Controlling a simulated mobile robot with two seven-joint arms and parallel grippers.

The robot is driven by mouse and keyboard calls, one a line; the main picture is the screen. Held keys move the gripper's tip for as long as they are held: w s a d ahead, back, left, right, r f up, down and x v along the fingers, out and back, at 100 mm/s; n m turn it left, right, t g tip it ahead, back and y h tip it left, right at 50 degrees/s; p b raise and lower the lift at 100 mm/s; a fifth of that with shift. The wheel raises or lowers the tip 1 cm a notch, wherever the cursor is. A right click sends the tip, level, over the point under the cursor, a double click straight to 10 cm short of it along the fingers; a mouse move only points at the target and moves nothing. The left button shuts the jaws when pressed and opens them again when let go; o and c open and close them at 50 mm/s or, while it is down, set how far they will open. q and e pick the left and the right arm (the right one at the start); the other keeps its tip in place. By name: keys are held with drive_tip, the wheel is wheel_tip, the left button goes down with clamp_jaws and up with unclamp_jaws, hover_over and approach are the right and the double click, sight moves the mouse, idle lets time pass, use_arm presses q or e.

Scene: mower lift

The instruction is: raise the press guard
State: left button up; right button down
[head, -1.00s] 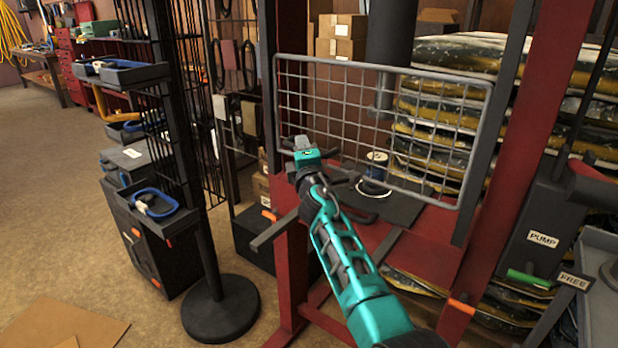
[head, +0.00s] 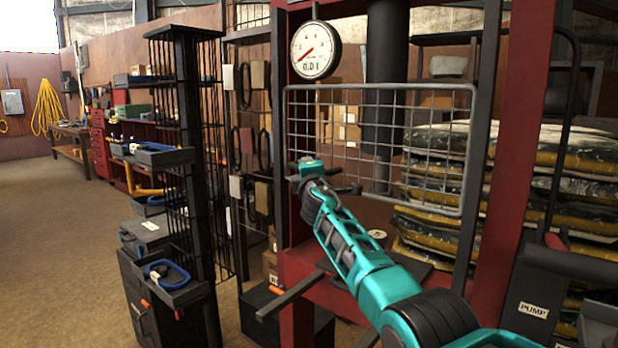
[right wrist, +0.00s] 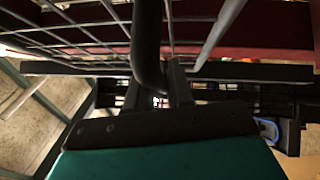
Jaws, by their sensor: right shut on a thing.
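The press guard (head: 381,87) is a grey wire-mesh panel in a tube frame, upright across the front of the red press (head: 293,260). My right gripper (head: 311,170), on a teal arm from the lower right, is at the guard's lower left corner in the head view. It is shut on a dark bar of the guard, probably its handle; the jaws' exact contact is partly hidden. In the right wrist view the dark bar (right wrist: 148,45) runs down to the jaws, with the mesh above. My left gripper is not in view.
A pressure gauge (head: 315,50) is above the guard. The dark ram (head: 385,110) hangs behind the mesh. A shelf rack (head: 185,180) with trays stands left, a PUMP label (head: 533,310) is lower right. Open floor (head: 60,240) lies at far left.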

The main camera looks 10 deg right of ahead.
wheel_tip(320, 180, up, 2)
drive_tip(key=shift+d+p, duration=0.1)
drive_tip(key=shift+p, duration=0.25)
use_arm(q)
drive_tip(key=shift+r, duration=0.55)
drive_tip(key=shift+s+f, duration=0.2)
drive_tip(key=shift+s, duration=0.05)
use_arm(e)
drive_tip(key=c, duration=1.1)
unclamp_jaws()
drive_tip(key=shift+f, duration=0.25)
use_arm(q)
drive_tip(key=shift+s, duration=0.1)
use_arm(e)
drive_tip(key=shift+f, duration=0.1)
